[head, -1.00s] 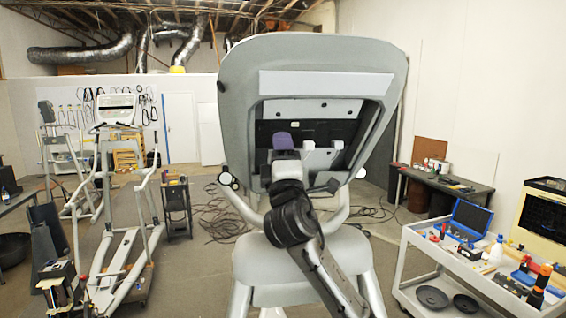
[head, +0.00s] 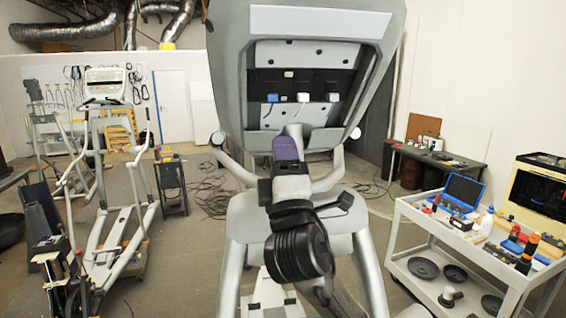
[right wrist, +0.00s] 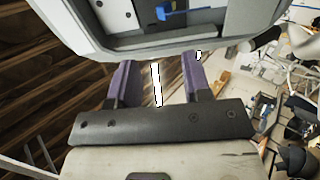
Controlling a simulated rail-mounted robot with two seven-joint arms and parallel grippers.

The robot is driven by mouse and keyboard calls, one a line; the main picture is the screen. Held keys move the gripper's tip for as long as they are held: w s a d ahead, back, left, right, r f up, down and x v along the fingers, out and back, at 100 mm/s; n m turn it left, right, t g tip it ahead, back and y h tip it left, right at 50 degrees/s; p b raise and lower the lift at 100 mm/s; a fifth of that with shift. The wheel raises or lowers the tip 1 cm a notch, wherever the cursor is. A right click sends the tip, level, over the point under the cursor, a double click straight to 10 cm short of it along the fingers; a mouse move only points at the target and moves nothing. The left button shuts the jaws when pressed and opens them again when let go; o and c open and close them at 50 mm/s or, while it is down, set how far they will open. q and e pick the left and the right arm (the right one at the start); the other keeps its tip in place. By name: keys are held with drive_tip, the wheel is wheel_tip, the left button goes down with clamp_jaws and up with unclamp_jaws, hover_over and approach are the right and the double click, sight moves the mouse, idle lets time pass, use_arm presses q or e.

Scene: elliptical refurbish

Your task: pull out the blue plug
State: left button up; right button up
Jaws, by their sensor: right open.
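The blue plug (head: 272,98) sits at the left of a row inside the open back of the grey console (head: 228,70); two white plugs (head: 303,97) (head: 333,97) are to its right. My right gripper (head: 286,148) is below the opening and the blue plug, with its purple fingers pointing up toward the console. In the right wrist view the gripper (right wrist: 160,65) is open, with nothing between its two fingers. There the blue plug (right wrist: 180,14) shows at the top edge, beyond the fingertips and apart from them. My left gripper is not in view.
The console's lower rim (right wrist: 150,45) lies between the fingers and the opening in the wrist view. The machine's grey side arms (head: 232,165) flank my right arm. A tool cart (head: 420,215) stands at the right, another elliptical (head: 110,210) at the left.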

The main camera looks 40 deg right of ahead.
idle(0.7)
drive_tip(key=s+a+f+m+g+y+p, duration=0.2)
drive_tip(key=a+f+m+g+y, duration=0.15)
drive_tip(key=f, duration=0.65)
drive_tip(key=s+a+f+m+g+y+p, duration=0.1)
drive_tip(key=s+a+f+m+g+y, duration=0.1)
drive_tip(key=f+y, duration=0.5)
drive_tip(key=s+a+f+m+g+y+p, duration=0.2)
drive_tip(key=a+f+m+g, duration=0.1)
drive_tip(key=f, duration=0.9)
drive_tip(key=s+a+f+g+p, duration=0.1)
drive_tip(key=s+f+g+p, duration=0.2)
drive_tip(key=s+f, duration=0.7)
drive_tip(key=s+a+f+m+g+y+p, duration=0.1)
drive_tip(key=s+f+g+p, duration=0.2)
drive_tip(key=s+f+g, duration=0.3)
drive_tip(key=s+f, duration=0.5)
drive_tip(key=s, duration=0.4)
drive_tip(key=shift+s+a+g, duration=0.2)
drive_tip(key=shift+a+g, duration=0.15)
drive_tip(key=shift+a, duration=0.05)
